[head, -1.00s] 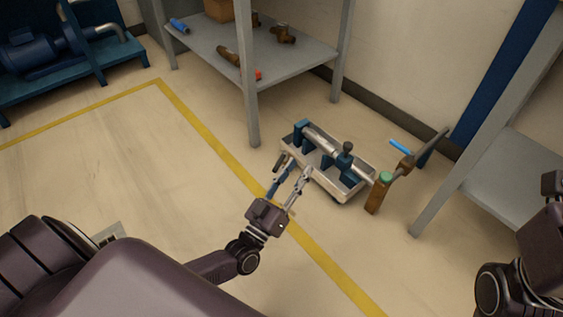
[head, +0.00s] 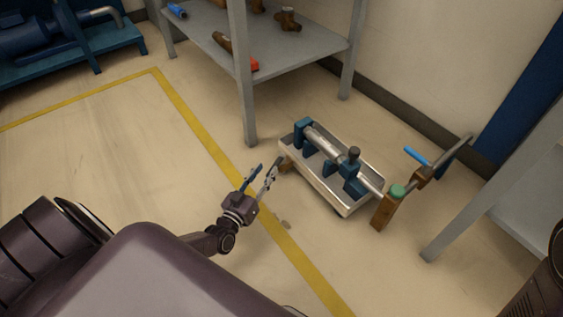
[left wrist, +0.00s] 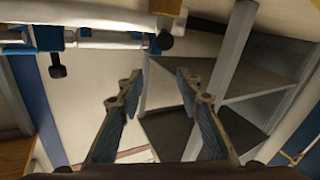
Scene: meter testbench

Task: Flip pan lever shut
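The pan is a shallow light-grey tray (head: 316,187) on the floor. It holds a metal pipe (head: 325,143) in blue clamps (head: 350,172), one topped by a dark knob (head: 354,153). A small brown fitting (head: 285,164) sits at the pan's near left end; I cannot tell whether it carries the lever or how a lever is set. My left gripper (head: 265,170) is open and empty, just left of this fitting and apart from it. In the left wrist view the gripper's fingers (left wrist: 159,80) are spread with nothing between them. My right gripper is out of view.
A brown upright pipe with a green cap (head: 397,191) and a blue-handled valve (head: 417,156) stands right of the pan. Grey shelves (head: 285,57) stand behind, and another at right (head: 520,190). Floor left of the yellow line (head: 205,133) is clear.

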